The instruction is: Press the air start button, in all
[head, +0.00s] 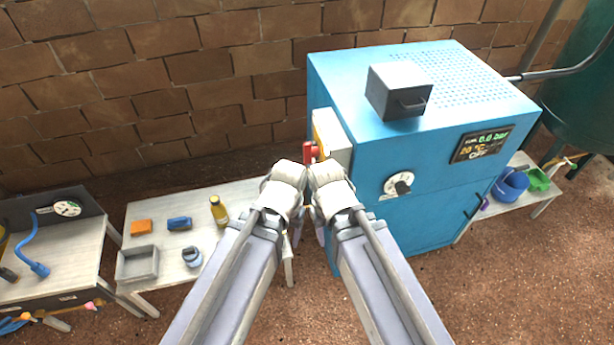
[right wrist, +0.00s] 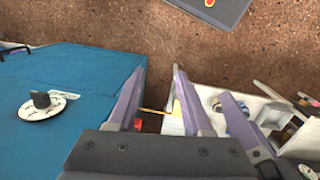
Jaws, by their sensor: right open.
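The blue machine (head: 420,190) stands right of centre in the head view. Its front panel display (head: 480,144) appears to read 0.0 bar, 20 °C and OFF. A dial with a dark knob (head: 403,186) is on the front, also in the right wrist view (right wrist: 40,101). A pale box (head: 331,137) with a red part (head: 310,153) is on the machine's left side. I cannot make out a start button. My right gripper (right wrist: 157,85) is open and empty beside the machine's edge. My left gripper (head: 297,225) is close beside it; its fingers are mostly hidden.
A pale table (head: 190,207) at left holds an orange block (head: 141,227), a blue block (head: 180,223), a yellow bottle (head: 218,210) and a grey tray (head: 138,264). A gauge (head: 67,208) stands on another bench. A brick wall closes the back; the front ground is open.

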